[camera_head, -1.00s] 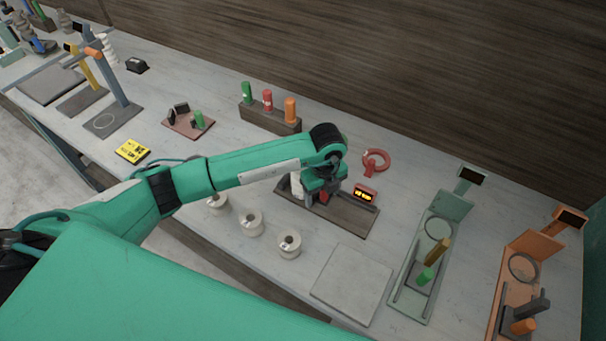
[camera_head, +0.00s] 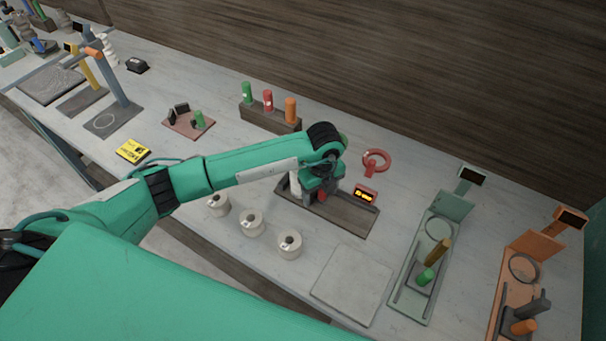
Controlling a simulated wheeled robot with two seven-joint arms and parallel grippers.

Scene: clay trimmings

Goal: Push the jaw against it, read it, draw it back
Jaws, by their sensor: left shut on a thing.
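A gauge with a long dark brown base (camera_head: 347,220) lies at the middle of the bench. A small red display (camera_head: 365,194) with glowing yellow digits, too small to read, stands at its back edge. A pale upright cylinder (camera_head: 295,183) stands at the base's left end. My left gripper (camera_head: 317,196) points down over the base, just right of the cylinder. It is shut on the gauge's dark sliding jaw, with a bit of red showing between the fingers. The gripper hides most of the jaw, and I cannot tell whether the jaw touches the cylinder. My right gripper is out of view.
Several pale rolls (camera_head: 251,223) stand in front of the gauge, beside a flat grey plate (camera_head: 352,285). A red ring (camera_head: 376,161) lies behind. A rack (camera_head: 270,119) holds green, red and orange pieces. Green (camera_head: 407,285) and orange (camera_head: 511,300) gauges stand right.

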